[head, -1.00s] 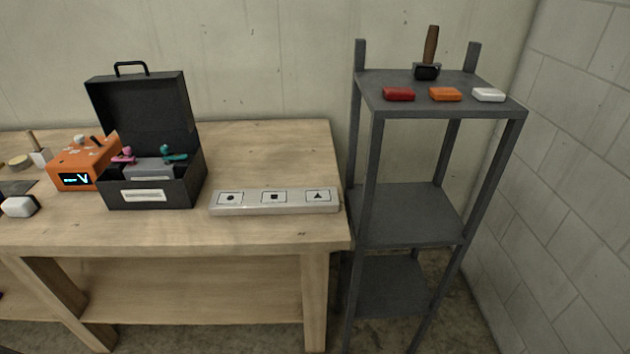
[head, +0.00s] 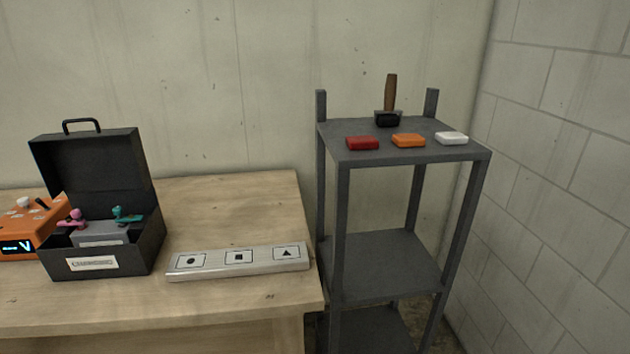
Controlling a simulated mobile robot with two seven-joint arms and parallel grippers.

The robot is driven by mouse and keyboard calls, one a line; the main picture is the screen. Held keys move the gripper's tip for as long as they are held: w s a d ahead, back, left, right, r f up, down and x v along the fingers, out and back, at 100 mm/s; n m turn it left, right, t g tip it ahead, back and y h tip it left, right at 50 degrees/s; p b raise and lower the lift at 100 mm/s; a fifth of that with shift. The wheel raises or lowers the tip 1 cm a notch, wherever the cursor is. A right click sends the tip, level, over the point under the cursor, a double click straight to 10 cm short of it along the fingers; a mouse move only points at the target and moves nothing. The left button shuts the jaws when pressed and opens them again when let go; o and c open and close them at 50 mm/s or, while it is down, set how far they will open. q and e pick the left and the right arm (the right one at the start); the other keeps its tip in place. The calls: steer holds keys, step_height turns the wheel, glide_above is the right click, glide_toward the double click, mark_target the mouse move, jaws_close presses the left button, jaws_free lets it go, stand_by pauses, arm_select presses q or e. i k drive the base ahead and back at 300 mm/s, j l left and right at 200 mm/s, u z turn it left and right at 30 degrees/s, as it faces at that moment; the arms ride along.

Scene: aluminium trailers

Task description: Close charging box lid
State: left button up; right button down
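The black charging box (head: 148,245) stands on the wooden workbench at the left, with a white label on its front. Its lid (head: 95,170) is open, standing upright at the back with a handle on its top edge. Inside the box are a grey block (head: 100,233), a pink item (head: 72,218) and a teal item (head: 127,215). Neither of my grippers shows in the head view.
An orange device (head: 25,228) with a lit display stands left of the box. A pale strip with three symbols (head: 215,262) lies to the right on the workbench (head: 240,205). A grey shelf (head: 375,260) holds red, orange and white blocks and a hammer.

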mark_target(106, 159)
steer(key=u, duration=1.35)
steer(key=j+z, duration=0.55)
steer(key=z, duration=0.15)
steer(key=j+z, duration=0.35)
steer(key=l, duration=0.1)
